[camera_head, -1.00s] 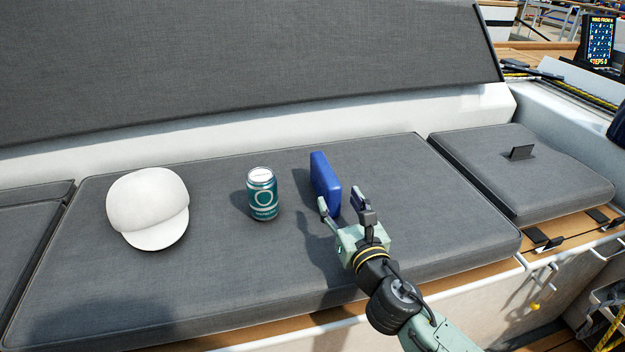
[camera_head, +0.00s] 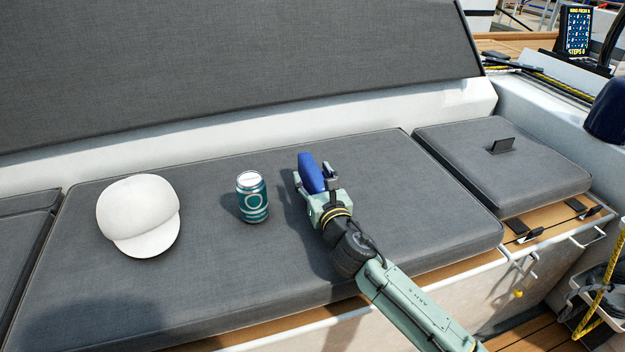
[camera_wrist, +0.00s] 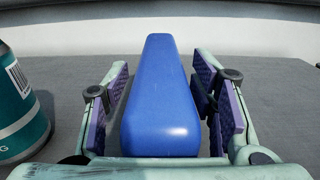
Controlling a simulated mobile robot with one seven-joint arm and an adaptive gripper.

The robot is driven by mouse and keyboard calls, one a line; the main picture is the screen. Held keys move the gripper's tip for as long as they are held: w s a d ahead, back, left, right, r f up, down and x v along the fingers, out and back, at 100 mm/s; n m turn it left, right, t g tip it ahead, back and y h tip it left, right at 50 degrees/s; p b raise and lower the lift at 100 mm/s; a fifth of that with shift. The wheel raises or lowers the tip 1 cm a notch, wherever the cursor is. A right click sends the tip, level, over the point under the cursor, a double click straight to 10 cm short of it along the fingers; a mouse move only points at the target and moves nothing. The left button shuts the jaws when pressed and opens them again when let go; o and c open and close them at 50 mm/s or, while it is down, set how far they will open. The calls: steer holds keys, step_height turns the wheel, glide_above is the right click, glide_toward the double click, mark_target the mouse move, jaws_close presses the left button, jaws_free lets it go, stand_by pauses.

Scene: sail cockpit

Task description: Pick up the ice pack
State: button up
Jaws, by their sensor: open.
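The ice pack (camera_head: 311,172) is a blue slab standing on its narrow edge on the grey seat cushion. In the wrist view the ice pack (camera_wrist: 161,98) lies between the two finger pads, with a visible gap on the left and a smaller one on the right. My gripper (camera_head: 314,183) is open, with one finger on either side of the ice pack. The gripper also shows in the wrist view (camera_wrist: 162,105). The ice pack's lower near part is hidden by the gripper in the head view.
A teal can (camera_head: 253,197) stands left of the gripper and shows at the wrist view's left edge (camera_wrist: 18,110). A white cap (camera_head: 139,215) lies farther left. The grey cushion (camera_head: 400,220) is clear to the right. A backrest (camera_head: 240,70) rises behind.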

steer(key=shift+w, duration=0.1)
jaws_close()
stand_by(0.7)
